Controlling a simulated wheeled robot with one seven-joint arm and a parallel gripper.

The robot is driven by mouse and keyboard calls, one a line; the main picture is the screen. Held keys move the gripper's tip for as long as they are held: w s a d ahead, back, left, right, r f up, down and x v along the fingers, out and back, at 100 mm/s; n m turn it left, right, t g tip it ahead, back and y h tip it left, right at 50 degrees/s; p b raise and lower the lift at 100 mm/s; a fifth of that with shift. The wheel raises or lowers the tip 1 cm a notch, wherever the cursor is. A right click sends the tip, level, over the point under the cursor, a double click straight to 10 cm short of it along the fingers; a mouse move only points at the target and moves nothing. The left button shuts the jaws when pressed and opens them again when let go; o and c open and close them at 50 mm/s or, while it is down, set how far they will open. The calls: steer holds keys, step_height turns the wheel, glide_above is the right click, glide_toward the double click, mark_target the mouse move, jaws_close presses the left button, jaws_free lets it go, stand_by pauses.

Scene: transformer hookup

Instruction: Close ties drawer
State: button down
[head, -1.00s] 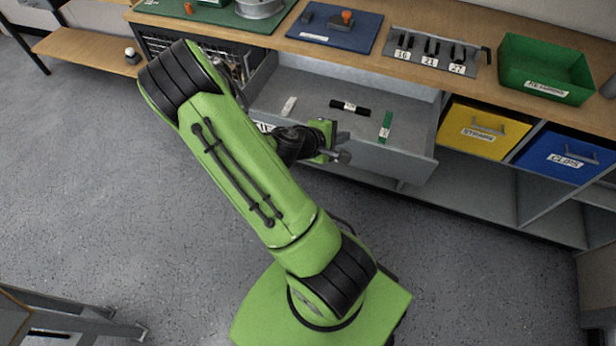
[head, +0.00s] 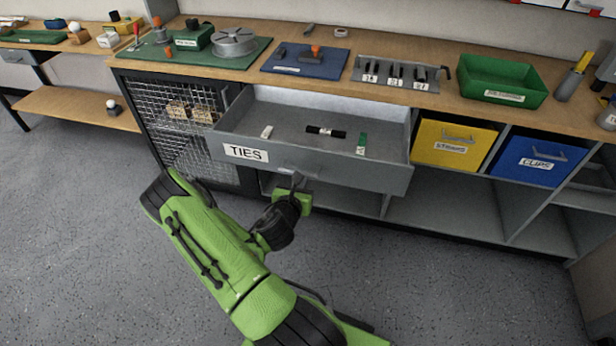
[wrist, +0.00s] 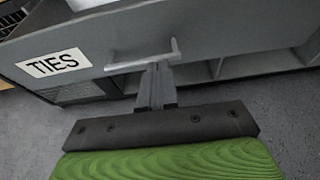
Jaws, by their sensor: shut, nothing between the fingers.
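The grey ties drawer (head: 350,172) is pulled out under the bench top, with a white TIES label on its front. A white, a black and a green bundle lie inside it. My gripper (head: 298,180) is at the drawer's front, by its handle. In the wrist view the shut fingers (wrist: 158,70) reach up to the bar handle (wrist: 145,61) on the drawer front (wrist: 215,40). The fingers overlap the handle in the picture; I cannot tell whether they touch it. Nothing shows between them.
A yellow STRAPS bin (head: 452,145) and a blue CLIPS bin (head: 538,158) sit in the shelves to the right. A wire-mesh cabinet door (head: 185,120) is to the left. The floor before the bench is clear.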

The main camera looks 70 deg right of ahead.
mark_target(311, 162)
steer(key=x, duration=0.4)
steer(key=r+x, duration=0.1)
steer(key=x, duration=0.1)
steer(key=shift+d, duration=0.6)
steer(key=shift+w+d+f, duration=0.2)
steer(key=shift+d+f, duration=0.1)
steer(key=shift+d, duration=0.25)
steer(key=shift+p, duration=0.3)
